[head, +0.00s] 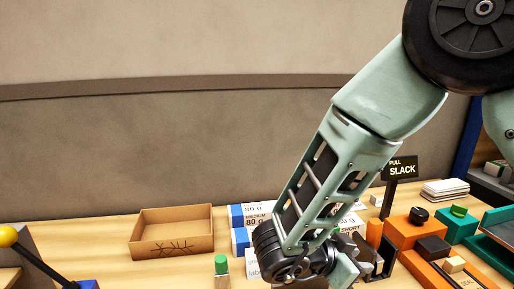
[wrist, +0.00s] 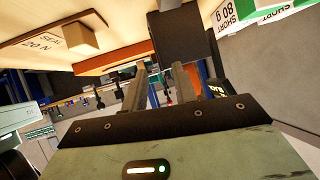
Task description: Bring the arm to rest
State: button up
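My arm (head: 335,170) reaches down from the upper right of the head view to just above the table. My gripper (head: 376,262) is at its lower end, close to the orange block (head: 405,232). In the wrist view my gripper (wrist: 160,88) shows two fingers standing apart, with nothing seen between them. The wrist view is tilted, with the table at its top. The arm hides part of the reams behind it.
Blue-and-white reams (head: 258,213) stand behind my forearm. An open cardboard box (head: 172,236) is left of them. A black SLACK sign (head: 399,168), a green block (head: 457,222) and white sheets (head: 446,188) are at right.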

jog(key=w+a+r+n+t+y, duration=0.2)
jog(key=w+a+n+t+y, duration=0.25)
jog(key=a+y, duration=0.25)
jog(key=s+a+r+n+g+y, duration=0.3)
jog(key=s+a+r+n+y, duration=0.1)
jog(key=s+a+n+y, duration=0.5)
jog(key=s+d+n+g+h+p, duration=0.1)
jog(key=s+d+n+g+h, duration=0.3)
jog(key=s, duration=1)
jog(key=d+n+g, duration=0.2)
jog(key=d+n, duration=0.2)
jog(key=d, duration=0.2)
jog(key=shift+s+d+n, duration=0.15)
jog(key=shift+d+n, duration=0.2)
